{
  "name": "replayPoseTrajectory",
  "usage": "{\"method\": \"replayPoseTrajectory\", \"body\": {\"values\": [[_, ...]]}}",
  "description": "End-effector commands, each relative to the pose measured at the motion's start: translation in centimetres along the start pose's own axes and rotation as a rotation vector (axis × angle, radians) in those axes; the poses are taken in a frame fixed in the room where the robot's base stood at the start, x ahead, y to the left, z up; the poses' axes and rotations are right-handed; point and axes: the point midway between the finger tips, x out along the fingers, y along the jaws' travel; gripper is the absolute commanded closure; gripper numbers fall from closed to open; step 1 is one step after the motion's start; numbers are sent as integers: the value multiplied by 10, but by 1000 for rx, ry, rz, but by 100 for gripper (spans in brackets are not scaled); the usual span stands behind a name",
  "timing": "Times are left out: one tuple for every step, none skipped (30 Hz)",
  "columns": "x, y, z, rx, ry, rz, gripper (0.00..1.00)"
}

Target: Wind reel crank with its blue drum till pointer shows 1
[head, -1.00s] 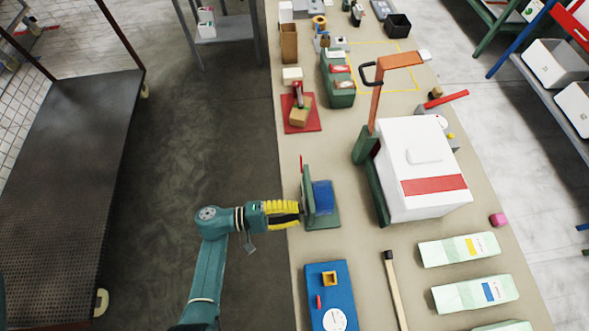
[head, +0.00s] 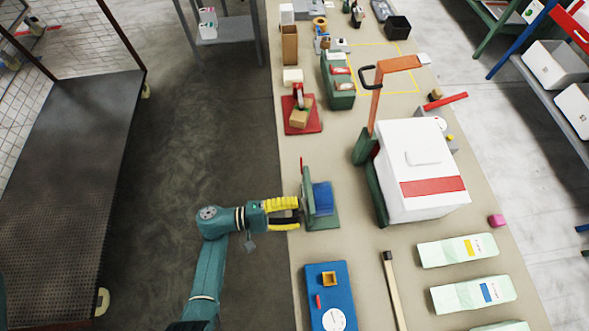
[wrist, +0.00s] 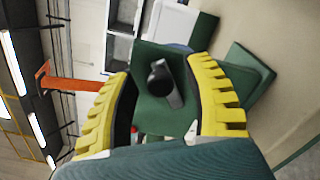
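The reel stands near the table's left edge: a green upright plate on a green base (head: 325,223) with a blue drum (head: 322,197) on its right side. A small red piece (head: 301,163) shows at the plate's top. I cannot read a pointer or numbers. In the wrist view the green plate (wrist: 150,115) faces me, with a dark crank arm and round knob (wrist: 160,80) on it. My gripper (head: 297,213) is at the plate's left side. Its yellow fingers are apart in the wrist view (wrist: 162,76), with the crank knob seen between them. Neither finger visibly touches it.
A white box with a red stripe (head: 432,187) stands right of the reel in a green press with an orange arm. A blue panel with a dial (head: 328,290) lies in front. A red plate with a block (head: 302,122) lies behind.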

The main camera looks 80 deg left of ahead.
Motion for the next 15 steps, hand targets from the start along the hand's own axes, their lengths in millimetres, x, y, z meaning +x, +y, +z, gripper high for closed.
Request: {"method": "replayPoseTrajectory", "body": {"values": [[0, 0, 0, 0, 0, 0, 48], [0, 0, 0, 0, 0, 0, 48], [0, 0, 0, 0, 0, 0, 48], [0, 0, 0, 0, 0, 0, 48], [0, 0, 0, 0, 0, 0, 48], [0, 0, 0, 0, 0, 0, 48], [0, 0, 0, 0, 0, 0, 48], [0, 0, 0, 0, 0, 0, 48], [0, 0, 0, 0, 0, 0, 48], [0, 0, 0, 0, 0, 0, 48], [-1, 0, 0, 0, 0, 0, 48], [-3, 0, 0, 0, 1, 1, 48], [-5, 0, -1, 1, 2, 2, 48], [-9, 1, -1, 1, 3, 3, 48], [-14, 1, -1, 1, 5, 2, 48]]}}
